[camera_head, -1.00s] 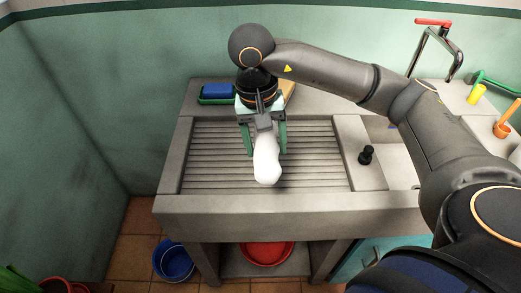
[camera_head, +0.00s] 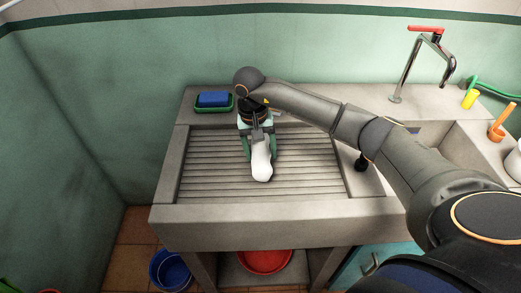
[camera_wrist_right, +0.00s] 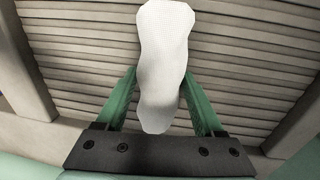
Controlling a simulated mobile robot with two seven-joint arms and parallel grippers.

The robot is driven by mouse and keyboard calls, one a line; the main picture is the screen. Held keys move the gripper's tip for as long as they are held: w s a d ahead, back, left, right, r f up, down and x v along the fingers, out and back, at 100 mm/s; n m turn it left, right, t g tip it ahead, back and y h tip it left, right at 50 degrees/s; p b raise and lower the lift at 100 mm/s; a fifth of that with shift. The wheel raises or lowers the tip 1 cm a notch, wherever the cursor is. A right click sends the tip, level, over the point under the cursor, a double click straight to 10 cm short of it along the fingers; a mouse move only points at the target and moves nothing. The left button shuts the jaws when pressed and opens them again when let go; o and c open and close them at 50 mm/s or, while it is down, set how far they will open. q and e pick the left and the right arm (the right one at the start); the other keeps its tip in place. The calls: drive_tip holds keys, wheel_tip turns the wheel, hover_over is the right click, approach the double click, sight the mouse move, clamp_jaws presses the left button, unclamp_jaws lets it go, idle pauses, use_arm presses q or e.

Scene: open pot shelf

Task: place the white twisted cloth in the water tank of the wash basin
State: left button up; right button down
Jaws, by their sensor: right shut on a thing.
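The white twisted cloth (camera_head: 262,170) is held by my right gripper (camera_head: 260,150) over the ribbed drainboard of the wash basin. In the right wrist view the pale cloth (camera_wrist_right: 165,45) stands lengthwise between the green fingers (camera_wrist_right: 163,100), with the ribs behind it. I cannot tell whether it touches the ribs. The water tank (camera_head: 436,146) is the recess at the right of the basin, partly hidden by my right arm. My left gripper is not in view.
A tap with a red handle (camera_head: 426,29) stands behind the tank. A blue sponge (camera_head: 214,99) sits in a green dish at the back left. A black plug (camera_head: 361,162) is partly behind my arm. Yellow (camera_head: 469,99) and orange (camera_head: 497,131) items stand at the right.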

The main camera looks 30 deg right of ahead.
drive_tip(key=shift+f, duration=0.1)
drive_tip(key=shift+f, duration=0.15)
drive_tip(key=shift+c, duration=2.2)
unclamp_jaws()
drive_tip(key=o, duration=0.4)
drive_tip(key=shift+o, duration=0.2)
